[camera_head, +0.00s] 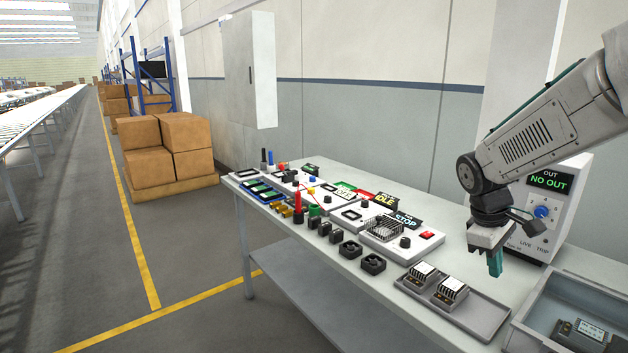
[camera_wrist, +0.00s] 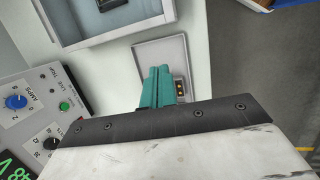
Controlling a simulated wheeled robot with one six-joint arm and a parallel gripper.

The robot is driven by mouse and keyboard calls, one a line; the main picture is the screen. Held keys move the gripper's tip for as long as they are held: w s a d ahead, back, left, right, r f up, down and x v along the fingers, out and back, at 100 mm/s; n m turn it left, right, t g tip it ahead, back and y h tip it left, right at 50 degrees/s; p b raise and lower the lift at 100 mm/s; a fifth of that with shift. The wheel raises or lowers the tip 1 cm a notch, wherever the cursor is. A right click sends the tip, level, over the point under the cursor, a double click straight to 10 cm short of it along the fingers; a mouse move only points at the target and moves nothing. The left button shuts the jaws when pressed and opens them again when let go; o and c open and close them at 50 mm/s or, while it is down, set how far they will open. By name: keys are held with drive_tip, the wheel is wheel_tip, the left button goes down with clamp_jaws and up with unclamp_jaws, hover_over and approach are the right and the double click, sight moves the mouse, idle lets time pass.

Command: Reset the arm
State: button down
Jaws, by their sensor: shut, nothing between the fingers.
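My gripper (camera_head: 495,263) points down above the right part of the table, with its teal fingers together and nothing held. In the wrist view the teal fingers of my gripper (camera_wrist: 158,88) are side by side in front of a grey tray (camera_wrist: 140,50). In the head view that tray (camera_head: 484,322) lies on the table below and left of my gripper, with two small ribbed modules (camera_head: 421,273) in it. My gripper is apart from the tray and the modules. In the wrist view the fingers hide part of the tray.
A white instrument box (camera_head: 548,215) reading "NO OUT" stands close behind my gripper. A grey bin (camera_head: 570,283) with a device in it is at the right front. Panels, connectors and black sockets crowd the table (camera_head: 345,175) to the left. Cardboard boxes (camera_head: 150,165) stand on the floor.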

drive_tip(key=s+a+r+m+y, duration=0.1)
drive_tip(key=s+a+r+m, duration=0.1)
drive_tip(key=s, duration=0.6)
drive_tip(key=s+a+r+m+t+y, duration=0.1)
drive_tip(key=s+a, duration=0.3)
drive_tip(key=s, duration=0.5)
drive_tip(key=s+a+r+m+t+y, duration=0.1)
drive_tip(key=s+a+r+m, duration=0.2)
drive_tip(key=s, duration=0.6)
drive_tip(key=shift+a+m, duration=0.55)
drive_tip(key=shift+m, duration=0.05)
